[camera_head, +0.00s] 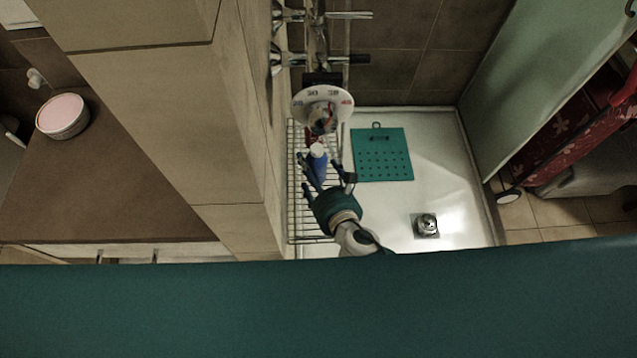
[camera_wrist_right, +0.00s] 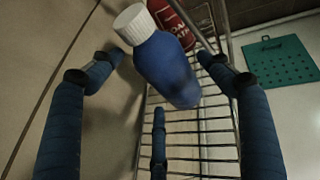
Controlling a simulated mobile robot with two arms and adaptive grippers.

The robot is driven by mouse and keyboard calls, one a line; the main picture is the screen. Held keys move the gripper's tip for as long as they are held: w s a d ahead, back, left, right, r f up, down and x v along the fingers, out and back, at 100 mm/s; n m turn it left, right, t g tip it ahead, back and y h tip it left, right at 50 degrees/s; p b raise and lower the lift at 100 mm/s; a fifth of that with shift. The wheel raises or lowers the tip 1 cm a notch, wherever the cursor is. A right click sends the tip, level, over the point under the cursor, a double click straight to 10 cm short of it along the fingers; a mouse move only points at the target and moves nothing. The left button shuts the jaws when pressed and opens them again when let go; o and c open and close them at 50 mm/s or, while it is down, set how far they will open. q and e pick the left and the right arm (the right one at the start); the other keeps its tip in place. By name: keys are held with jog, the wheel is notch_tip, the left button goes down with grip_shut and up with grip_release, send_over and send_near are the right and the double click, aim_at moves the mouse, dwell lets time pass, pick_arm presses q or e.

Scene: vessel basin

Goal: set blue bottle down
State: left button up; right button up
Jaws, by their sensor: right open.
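The blue bottle (camera_head: 317,163) with a white cap stands on a wire rack (camera_head: 297,215) in the shower corner. In the right wrist view the bottle (camera_wrist_right: 165,68) is between my right gripper's spread fingers (camera_wrist_right: 160,85), with visible gaps at both sides. My right gripper (camera_head: 328,176) is open around the bottle in the head view. Its palm partly hides the rack and the bottle's lower part. My left gripper is not in view.
A red bottle (camera_wrist_right: 172,20) stands right behind the blue one. A round dial (camera_head: 322,98) and taps hang above the rack. A teal perforated mat (camera_head: 383,157) and a drain (camera_head: 426,225) are on the white shower floor. A tiled wall (camera_head: 235,150) borders the rack's left.

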jog(key=v, duration=0.9)
jog(key=shift+s+r, duration=0.15)
jog(key=shift+s, duration=0.2)
